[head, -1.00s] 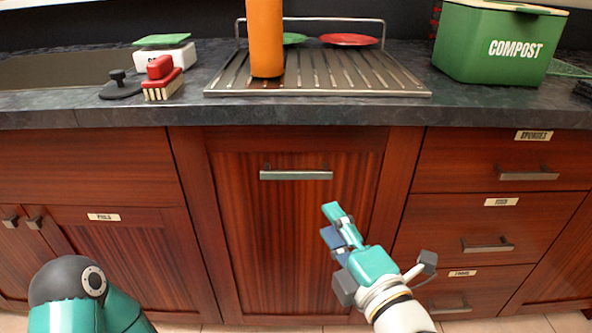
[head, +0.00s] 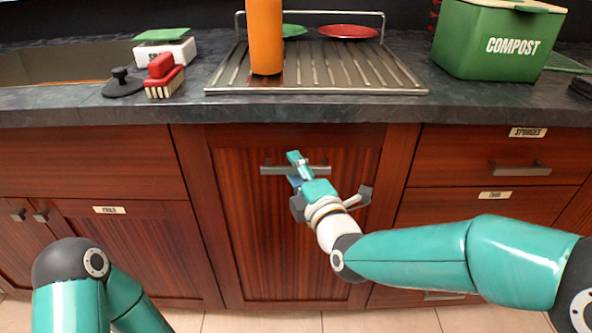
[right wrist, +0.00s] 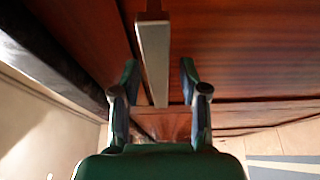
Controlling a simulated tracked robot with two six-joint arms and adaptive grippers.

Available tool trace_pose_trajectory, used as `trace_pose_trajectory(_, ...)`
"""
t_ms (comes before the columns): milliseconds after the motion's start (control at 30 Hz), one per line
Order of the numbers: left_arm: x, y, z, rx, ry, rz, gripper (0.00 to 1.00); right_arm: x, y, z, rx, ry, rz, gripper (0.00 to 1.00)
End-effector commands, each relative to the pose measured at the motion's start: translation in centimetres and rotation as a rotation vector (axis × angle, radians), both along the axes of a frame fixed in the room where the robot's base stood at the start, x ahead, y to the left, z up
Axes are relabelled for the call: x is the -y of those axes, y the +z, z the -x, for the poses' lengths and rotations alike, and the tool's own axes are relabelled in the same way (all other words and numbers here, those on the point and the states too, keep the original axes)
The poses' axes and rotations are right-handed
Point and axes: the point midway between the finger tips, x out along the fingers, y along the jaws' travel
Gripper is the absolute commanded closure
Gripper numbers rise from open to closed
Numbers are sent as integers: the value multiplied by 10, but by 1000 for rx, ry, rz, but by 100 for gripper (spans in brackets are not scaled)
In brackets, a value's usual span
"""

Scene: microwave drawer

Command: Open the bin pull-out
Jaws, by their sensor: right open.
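The bin pull-out (head: 248,235) is the tall wooden front in the middle, and it is shut. Its grey bar handle (head: 273,170) runs across near the top; my gripper covers part of it in the head view. In the right wrist view the open fingers (right wrist: 158,80) stand on either side of the handle bar (right wrist: 154,55), with a gap showing on both sides. My left gripper is not in view; only part of my left arm shows at the lower left.
Drawers with bar handles (head: 520,169) stand at the right, and a cupboard (head: 110,245) at the left. The countertop (head: 320,111) above holds a drying rack (head: 405,85), an orange bottle (head: 264,38), a green compost box (head: 480,45) and a brush (head: 163,80).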

Motion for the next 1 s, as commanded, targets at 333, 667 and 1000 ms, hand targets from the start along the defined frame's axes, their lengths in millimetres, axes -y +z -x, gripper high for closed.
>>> trace_pose_trajectory(333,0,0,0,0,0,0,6,-1,0,-2,-1,0,0,63)
trace_pose_trajectory(667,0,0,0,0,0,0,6,-1,-1,-2,-2,0,1,100)
trace_pose_trajectory(1000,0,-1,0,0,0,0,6,-1,-2,-1,-5,1,2,100)
